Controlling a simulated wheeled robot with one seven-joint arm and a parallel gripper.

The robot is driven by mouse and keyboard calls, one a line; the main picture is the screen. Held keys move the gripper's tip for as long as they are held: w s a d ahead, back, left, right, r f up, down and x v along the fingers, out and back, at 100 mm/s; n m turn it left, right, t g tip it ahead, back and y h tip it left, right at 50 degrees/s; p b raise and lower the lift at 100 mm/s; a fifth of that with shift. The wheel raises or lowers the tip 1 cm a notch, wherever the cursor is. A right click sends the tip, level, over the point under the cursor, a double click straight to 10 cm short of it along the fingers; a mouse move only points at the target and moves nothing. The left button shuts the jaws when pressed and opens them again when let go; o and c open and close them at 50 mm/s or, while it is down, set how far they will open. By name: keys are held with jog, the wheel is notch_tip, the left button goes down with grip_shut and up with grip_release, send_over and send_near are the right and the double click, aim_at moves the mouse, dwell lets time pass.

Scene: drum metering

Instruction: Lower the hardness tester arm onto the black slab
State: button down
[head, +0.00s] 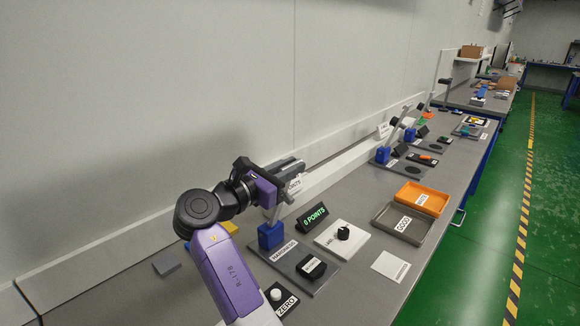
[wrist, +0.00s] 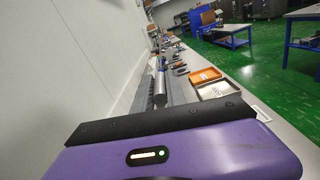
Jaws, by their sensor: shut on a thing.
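The hardness tester stands on a grey plate on the bench, with a blue base block (head: 271,236) and a raised arm (head: 273,213) above it. The black slab (head: 311,267) with a white label lies on the same plate, right of and in front of the block. My gripper (head: 291,178) is at the upper end of the tester arm, well above the slab, and is shut on it; my jaws partly hide the grip.
A display (head: 314,217) reads "0 POINTS". Beside it is a white plate with a black knob (head: 343,232). A grey tray (head: 422,235) and an orange tray (head: 423,187) are to the right. A white ZERO button (head: 275,295) is in front. The wall runs close behind.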

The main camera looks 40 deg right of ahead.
jog(key=s+f+m+b, duration=0.3)
jog(key=s+f+m, duration=0.7)
jog(key=s+f, duration=0.6)
jog(key=shift+d+f, duration=0.2)
jog(key=shift+f, duration=0.5)
jog(key=c, duration=1.4)
grip_release()
jog(key=shift+s+a+b, duration=0.1)
jog(key=shift+a+b, duration=0.2)
jog(key=shift+a, duration=3.6)
